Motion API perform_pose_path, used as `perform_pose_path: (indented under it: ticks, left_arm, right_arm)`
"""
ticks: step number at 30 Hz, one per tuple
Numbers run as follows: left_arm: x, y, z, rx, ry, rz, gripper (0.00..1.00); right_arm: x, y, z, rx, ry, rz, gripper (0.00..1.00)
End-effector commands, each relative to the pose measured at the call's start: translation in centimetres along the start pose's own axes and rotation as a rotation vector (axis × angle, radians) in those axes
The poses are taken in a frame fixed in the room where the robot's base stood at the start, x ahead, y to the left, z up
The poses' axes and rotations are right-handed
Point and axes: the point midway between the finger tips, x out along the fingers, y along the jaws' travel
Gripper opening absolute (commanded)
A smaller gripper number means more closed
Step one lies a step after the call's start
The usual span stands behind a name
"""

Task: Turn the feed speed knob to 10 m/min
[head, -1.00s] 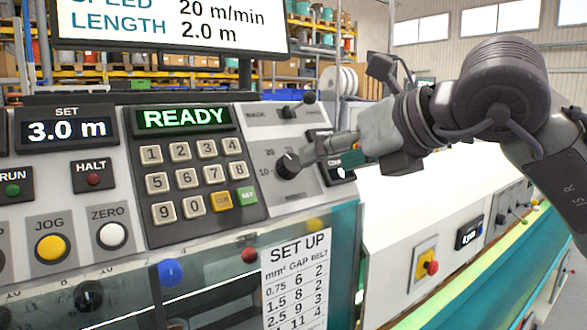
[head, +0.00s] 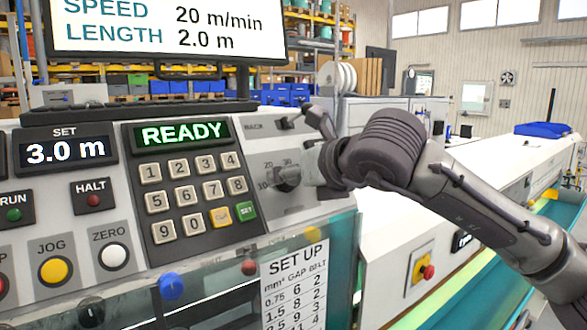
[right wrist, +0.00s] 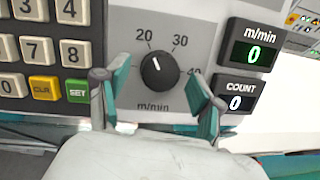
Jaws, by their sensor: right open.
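The feed speed knob (head: 287,179) is a black dial on a grey plate at the right of the control panel. In the right wrist view the knob (right wrist: 160,71) has a white pointer line tilted up and left, between 20 and 30 and nearer 20. The monitor (head: 170,28) reads SPEED 20 m/min. My right gripper (right wrist: 157,88) is open, its two teal-padded fingers on either side of the knob with gaps to it. In the head view its fingers are largely hidden behind my wrist. The 10 mark is visible only in the head view. My left gripper is not in view.
A keypad (head: 195,190) with CLR and SET keys lies left of the knob. A toggle switch (head: 287,124) sits above it. The m/min display (right wrist: 254,52) and COUNT display (right wrist: 235,102) both read 0. A white machine housing (head: 400,235) extends to the right.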

Motion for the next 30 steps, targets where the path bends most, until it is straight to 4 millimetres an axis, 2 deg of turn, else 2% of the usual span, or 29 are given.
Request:
perform_pose_path:
  ticks: [11, 21, 22, 30]
  left_arm:
    - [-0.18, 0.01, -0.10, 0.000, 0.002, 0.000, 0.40]
    - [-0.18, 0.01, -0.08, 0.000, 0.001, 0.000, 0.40]
    - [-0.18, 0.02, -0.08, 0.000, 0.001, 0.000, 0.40]
    - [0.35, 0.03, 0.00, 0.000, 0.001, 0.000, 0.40]
  right_arm:
    - [0.64, 0.02, -0.08, -0.001, 0.000, 0.000, 0.67]
    - [0.60, 0.01, -0.05, -0.001, 0.000, 0.000, 0.10]
    - [0.60, 0.01, -0.05, -0.001, 0.000, 0.000, 0.07]
    - [0.66, -0.03, -0.18, -0.028, -0.001, 0.007, 0.07]
